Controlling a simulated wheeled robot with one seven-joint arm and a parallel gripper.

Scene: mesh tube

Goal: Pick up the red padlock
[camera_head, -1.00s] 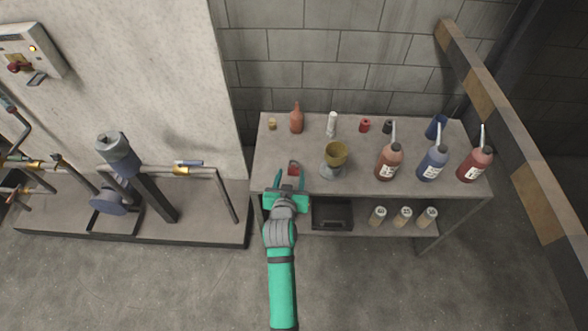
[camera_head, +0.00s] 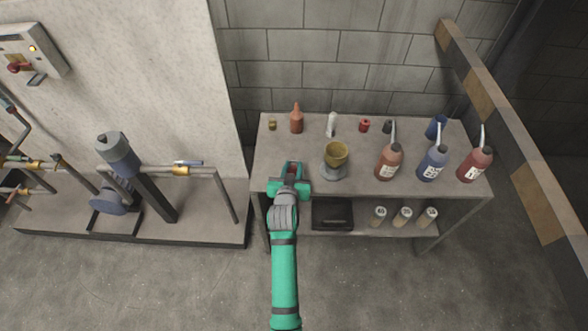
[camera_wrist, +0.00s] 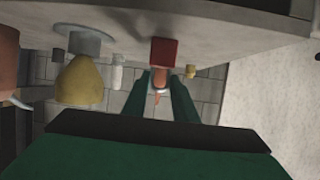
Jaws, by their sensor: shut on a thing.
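The red padlock (camera_head: 292,169) is at the front left of the table top, between the fingers of my green gripper (camera_head: 292,166). In the wrist view, the padlock's red body (camera_wrist: 163,51) is by the table surface, just beyond the fingertips of my gripper (camera_wrist: 161,76). My gripper is shut on the padlock. The fingers hide part of the padlock, and I cannot tell whether it is clear of the table.
A yellow cup on a grey base (camera_head: 336,156) stands close on the right. A red-brown bottle (camera_head: 296,120) and a small yellow item (camera_head: 272,125) stand behind. Several labelled bottles, such as the blue one (camera_head: 433,161), stand farther right. The table (camera_head: 265,160) has bare room at left.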

